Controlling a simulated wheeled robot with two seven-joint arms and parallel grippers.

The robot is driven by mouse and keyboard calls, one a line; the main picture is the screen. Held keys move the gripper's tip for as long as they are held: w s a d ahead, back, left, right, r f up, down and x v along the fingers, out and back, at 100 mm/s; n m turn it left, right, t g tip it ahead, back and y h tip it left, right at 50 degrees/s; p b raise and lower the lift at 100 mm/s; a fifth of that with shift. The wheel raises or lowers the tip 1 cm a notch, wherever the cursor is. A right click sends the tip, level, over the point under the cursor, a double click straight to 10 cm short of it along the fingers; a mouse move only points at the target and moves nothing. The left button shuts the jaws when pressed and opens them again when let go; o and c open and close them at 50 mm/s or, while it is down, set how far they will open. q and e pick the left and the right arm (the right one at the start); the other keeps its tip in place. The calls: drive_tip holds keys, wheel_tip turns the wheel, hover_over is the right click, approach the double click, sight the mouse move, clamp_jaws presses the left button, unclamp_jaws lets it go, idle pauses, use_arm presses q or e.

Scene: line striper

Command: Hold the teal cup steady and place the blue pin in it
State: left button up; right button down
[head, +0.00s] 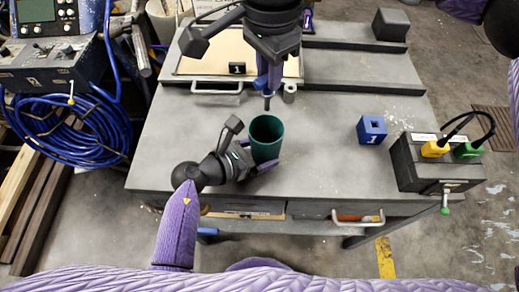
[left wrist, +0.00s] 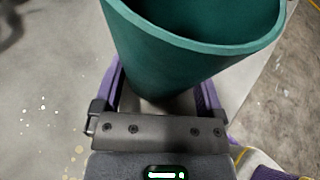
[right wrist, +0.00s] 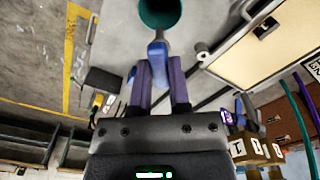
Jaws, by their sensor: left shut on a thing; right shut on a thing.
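The teal cup (head: 266,150) stands upright near the front middle of the grey table. My left gripper (head: 262,164) is shut on the cup's side, with a finger on either side of it in the left wrist view (left wrist: 160,88). My right gripper (head: 268,72) points down and is shut on the blue pin (right wrist: 158,58). In the head view the pin's dark lower end (head: 267,102) shows just beyond the cup's far rim, outside its mouth. In the right wrist view the cup (right wrist: 160,14) lies past the pin's tip.
A small metal cylinder (head: 289,92) stands right of the pin. A blue block (head: 371,129) with a square hole and a black box (head: 435,168) with yellow and green plugs sit at the right. A framed board (head: 205,68) lies behind. The table between cup and blue block is clear.

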sight(268, 108)
drive_tip(key=shift+f, duration=4.15)
drive_tip(key=shift+c, duration=2.4)
unclamp_jaws()
drive_tip(key=shift+r, duration=0.1)
wheel_tip(268, 108, up, 12)
drive_tip(key=shift+f, duration=0.1)
